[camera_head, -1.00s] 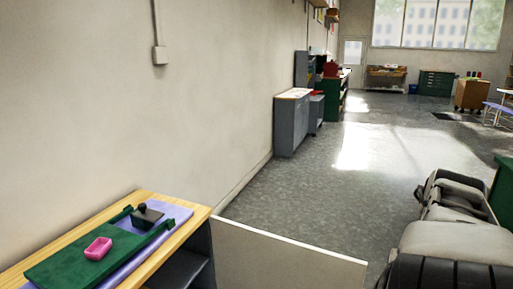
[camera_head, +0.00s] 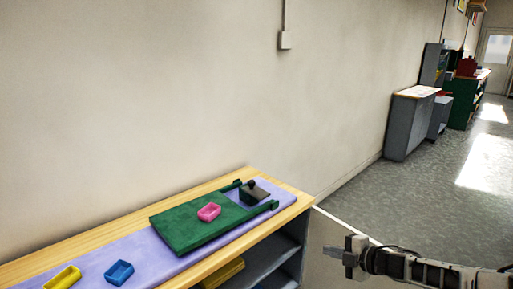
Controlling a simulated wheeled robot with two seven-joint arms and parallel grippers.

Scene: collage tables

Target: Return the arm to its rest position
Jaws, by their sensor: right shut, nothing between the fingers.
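My right gripper (camera_head: 345,255) shows at the lower right, with its arm coming in from the right edge. It is shut with nothing between its fingers. It hangs in front of a pale panel, to the right of the wooden table (camera_head: 295,206) and apart from it. My left gripper is out of view.
Grey cabinets (camera_head: 408,125) line the wall; the floor right is clear.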

